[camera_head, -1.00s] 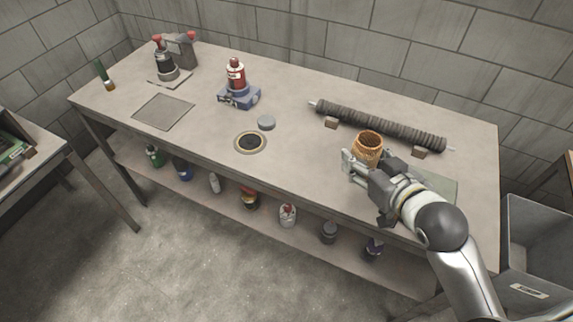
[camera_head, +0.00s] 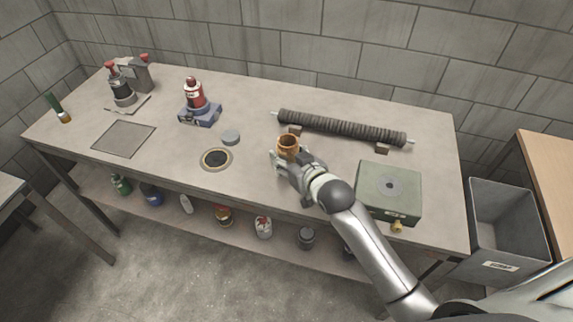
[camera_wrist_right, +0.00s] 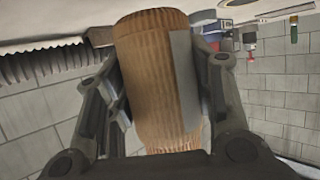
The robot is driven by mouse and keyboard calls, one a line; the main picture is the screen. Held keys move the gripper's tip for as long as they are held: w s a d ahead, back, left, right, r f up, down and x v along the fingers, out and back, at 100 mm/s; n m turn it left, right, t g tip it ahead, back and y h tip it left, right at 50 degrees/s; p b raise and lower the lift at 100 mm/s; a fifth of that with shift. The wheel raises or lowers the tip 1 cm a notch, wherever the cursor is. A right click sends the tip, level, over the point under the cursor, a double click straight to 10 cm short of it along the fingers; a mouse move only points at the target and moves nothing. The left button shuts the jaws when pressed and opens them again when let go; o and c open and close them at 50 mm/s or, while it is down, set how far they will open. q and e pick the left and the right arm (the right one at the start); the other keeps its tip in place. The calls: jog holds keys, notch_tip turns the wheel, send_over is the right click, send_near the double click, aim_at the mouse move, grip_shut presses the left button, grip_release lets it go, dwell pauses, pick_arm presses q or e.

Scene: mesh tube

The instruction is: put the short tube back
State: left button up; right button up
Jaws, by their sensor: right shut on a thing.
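The short tube is a ribbed orange-brown cylinder (camera_head: 288,142), hollow at its top. My right gripper (camera_head: 281,158) is shut on it over the table, to the right of the round ringed spot (camera_head: 216,159). In the right wrist view the tube (camera_wrist_right: 155,80) fills the space between the two fingers (camera_wrist_right: 160,110). A grey patch shows along the tube's side there. Whether the tube touches the table is hard to tell. My left gripper is in neither view.
A long dark ribbed tube (camera_head: 340,127) lies on two blocks at the back. A green box (camera_head: 389,189) stands at the right, with a grey bin (camera_head: 508,222) beyond.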

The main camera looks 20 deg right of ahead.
jog(key=shift+w+a+f, duration=0.1)
jog(key=shift+w+f, duration=0.1)
jog(key=shift+f, duration=1.65)
jog(key=shift+f, duration=0.2)
jog(key=o, duration=1.1)
jog(key=shift+c, duration=0.2)
jog(key=shift+r, duration=0.1)
